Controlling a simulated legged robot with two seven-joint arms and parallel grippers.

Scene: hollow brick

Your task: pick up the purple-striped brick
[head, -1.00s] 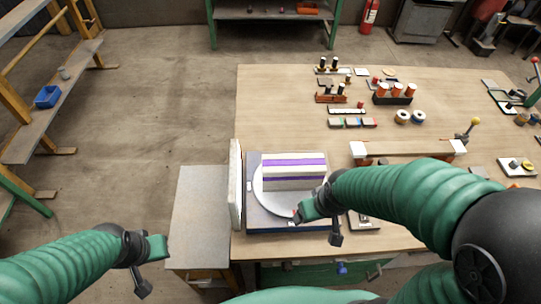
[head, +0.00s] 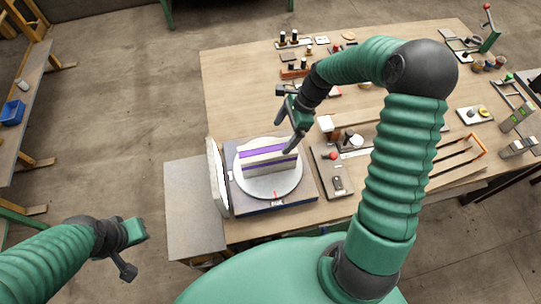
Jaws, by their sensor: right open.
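The purple-striped brick (head: 262,154) is a pale block with purple stripes. It stands on a round grey turntable (head: 264,188) near the table's front left. My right gripper (head: 283,121) is open and empty, above and just beyond the brick's right end. One dark finger reaches down near that end; I cannot tell whether it touches. My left gripper (head: 134,252) is off to the lower left, away from the table and holding nothing; its jaw opening is unclear.
A pale upright slab (head: 217,176) stands left of the turntable, beside a grey side table (head: 193,207). A flat tool panel (head: 332,172) lies to the right. Several small parts stand at the back. The table's left rear is clear.

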